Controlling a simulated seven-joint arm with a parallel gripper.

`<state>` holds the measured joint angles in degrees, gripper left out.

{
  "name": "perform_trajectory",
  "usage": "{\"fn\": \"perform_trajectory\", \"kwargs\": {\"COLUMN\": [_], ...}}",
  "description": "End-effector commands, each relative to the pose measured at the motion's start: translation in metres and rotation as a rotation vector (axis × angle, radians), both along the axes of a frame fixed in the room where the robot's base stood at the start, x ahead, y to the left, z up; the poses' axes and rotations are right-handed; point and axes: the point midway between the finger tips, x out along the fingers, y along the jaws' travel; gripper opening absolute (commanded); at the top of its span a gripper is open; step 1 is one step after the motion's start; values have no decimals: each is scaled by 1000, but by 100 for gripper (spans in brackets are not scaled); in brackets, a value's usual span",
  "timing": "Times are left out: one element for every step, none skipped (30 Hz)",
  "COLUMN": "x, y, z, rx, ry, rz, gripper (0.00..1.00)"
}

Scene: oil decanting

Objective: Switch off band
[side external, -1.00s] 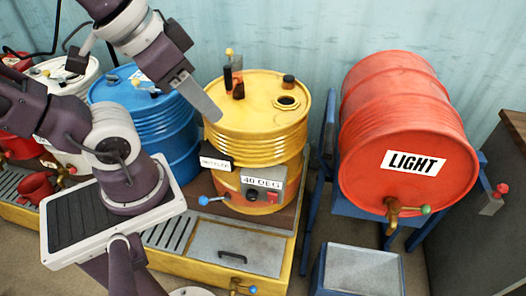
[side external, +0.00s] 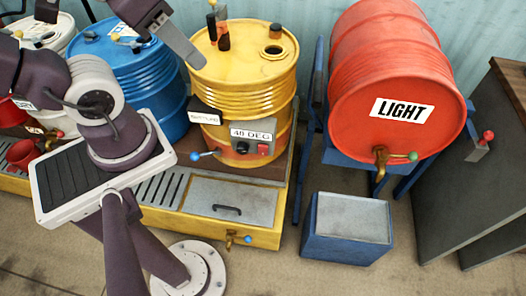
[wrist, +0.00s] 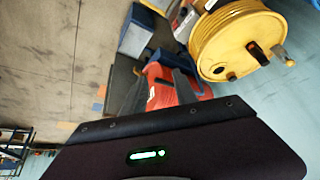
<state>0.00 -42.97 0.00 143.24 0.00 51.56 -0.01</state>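The yellow drum (side external: 235,70) stands upright on the yellow-edged platform. A grey control box (side external: 252,147) on its lower front carries a "40 DEG" plate (side external: 252,134), with a red button or switch (side external: 264,149) below it. An orange-brown band (side external: 215,141) shows around the drum's lower part beside the box. My gripper (side external: 198,62) is at the drum's upper left, above the control box and apart from it. In the wrist view a grey finger (wrist: 185,88) shows, with the yellow drum (wrist: 232,45) to its upper right. I cannot tell the opening.
A small black label box (side external: 205,113) and a blue-handled tap (side external: 200,155) are on the drum's left front. A blue drum (side external: 150,80) stands left. A red "LIGHT" drum (side external: 390,70) lies on a blue stand at right. A blue bin (side external: 347,230) stands on the floor.

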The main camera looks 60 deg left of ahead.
Motion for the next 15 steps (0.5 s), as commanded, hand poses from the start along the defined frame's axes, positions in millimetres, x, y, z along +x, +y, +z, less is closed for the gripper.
{"fn": "perform_trajectory", "kwargs": {"x": [1, 4, 10, 18, 27, 42, 54, 68, 86, 98, 110, 125, 136, 145, 157], "y": [0, -1, -3, -5, -8, -13, -17, -21, -26, -30, -33, -37, -39, -41, -43], "z": [0, -1, -3, -5, -8, -13, -19, -26, -37, -46, -56, -71, -83, -96, -114], "rx": [-4, -12, -31, -52, -82, -127, -167, -208, -265, -306, -344, -393, -427, -459, -499], "ry": [1, 4, 9, 14, 21, 32, 42, 51, 62, 72, 81, 93, 101, 108, 114], "rz": [5, 15, 37, 63, 99, 161, 216, 279, 368, 437, 508, 605, 680, 755, 858], "gripper": [23, 17, 9, 3, 0, 0, 0, 0, 0, 0, 0, 0, 0, 0, 0]}}
